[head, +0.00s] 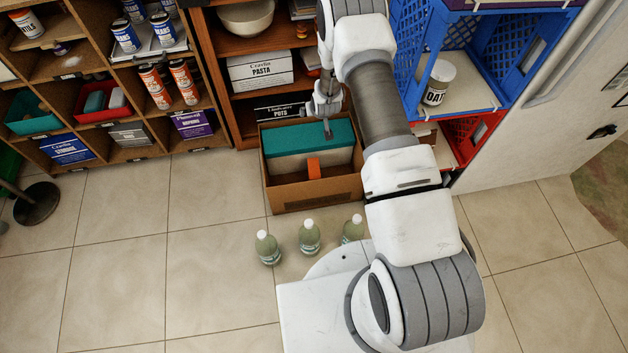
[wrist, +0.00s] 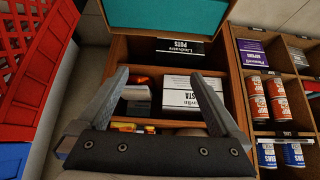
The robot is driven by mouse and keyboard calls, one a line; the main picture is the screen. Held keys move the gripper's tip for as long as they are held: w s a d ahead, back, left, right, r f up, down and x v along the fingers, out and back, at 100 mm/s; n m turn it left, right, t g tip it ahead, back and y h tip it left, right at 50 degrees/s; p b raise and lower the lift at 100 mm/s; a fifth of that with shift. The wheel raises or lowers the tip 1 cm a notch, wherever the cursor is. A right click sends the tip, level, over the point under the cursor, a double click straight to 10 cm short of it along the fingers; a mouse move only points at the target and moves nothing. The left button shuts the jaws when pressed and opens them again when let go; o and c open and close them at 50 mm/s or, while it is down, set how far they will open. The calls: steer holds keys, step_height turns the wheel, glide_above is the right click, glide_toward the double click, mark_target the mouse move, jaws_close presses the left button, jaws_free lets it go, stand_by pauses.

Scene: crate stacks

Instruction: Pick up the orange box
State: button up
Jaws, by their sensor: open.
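A small upright orange box (head: 313,168) stands inside an open brown cardboard box (head: 318,195) on the floor in the head view. It is against the near side of a large teal-topped, pale-sided block (head: 290,138) in the same box. My gripper (head: 327,130) is over the teal top, behind the orange box, with its fingers spread. In the wrist view my gripper (wrist: 158,75) is open with nothing between its fingers. The teal block (wrist: 165,15) is at the top there. I cannot make out the orange box in the wrist view.
Three bottles (head: 309,237) stand on the floor in front of the cardboard box. A wooden shelf (head: 230,105) with goods is behind it. Blue crates (head: 406,60) and a red crate (head: 462,135) are stacked at the right.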

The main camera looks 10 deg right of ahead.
step_height(320, 180, down, 11)
steer(key=s+b, duration=0.1)
steer(key=s, duration=0.1)
steer(key=b, duration=0.3)
glide_toward(314, 169)
steer(key=shift+t, duration=0.3)
steer(key=f+b, duration=0.1)
steer(key=w+f+b, duration=0.1)
steer(key=b, duration=0.1)
steer(key=f+b, duration=0.2)
steer(key=shift+w+d, duration=0.25)
steer(key=shift+w, duration=0.05)
steer(key=shift+w+b+x, duration=0.2)
steer(key=shift+b+x, duration=2.45)
steer(key=shift+x, duration=0.65)
steer(key=shift+a+r, duration=0.15)
jaws_close()
steer(key=shift+r, duration=0.1)
